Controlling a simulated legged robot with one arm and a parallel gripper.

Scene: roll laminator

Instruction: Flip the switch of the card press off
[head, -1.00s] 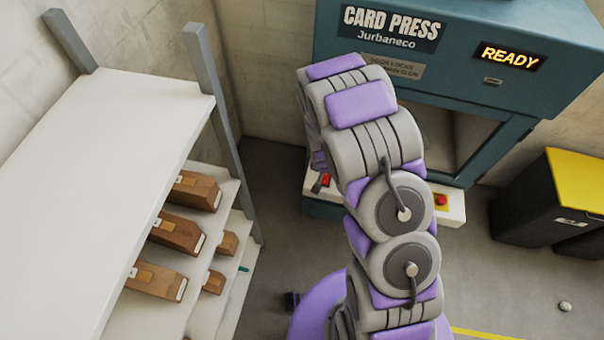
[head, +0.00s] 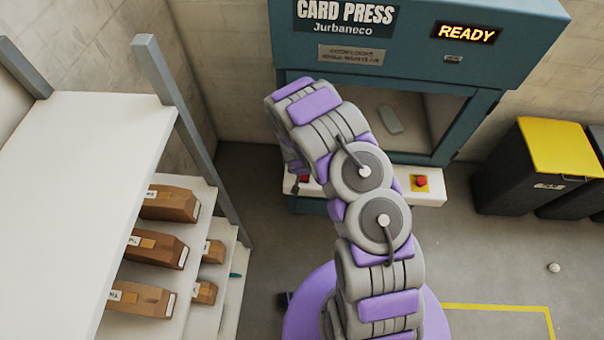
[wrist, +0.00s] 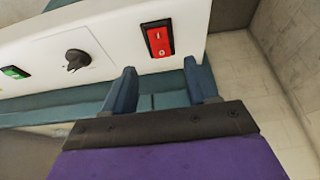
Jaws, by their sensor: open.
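The card press (head: 400,50) is a teal machine with a lit READY display, at the top of the head view. Its red rocker switch (wrist: 158,39) sits in a black frame on the white front panel in the wrist view. The switch (head: 304,179) also shows small at the panel's left end in the head view. My gripper (wrist: 160,80) is open and empty, its two blue-grey fingers apart, just short of the switch and not visibly touching it. In the head view my arm hides part of the panel and the fingers cannot be made out.
A black knob (wrist: 77,60) and a green switch (wrist: 14,72) share the panel. A red button on yellow (head: 421,182) is at its right end.

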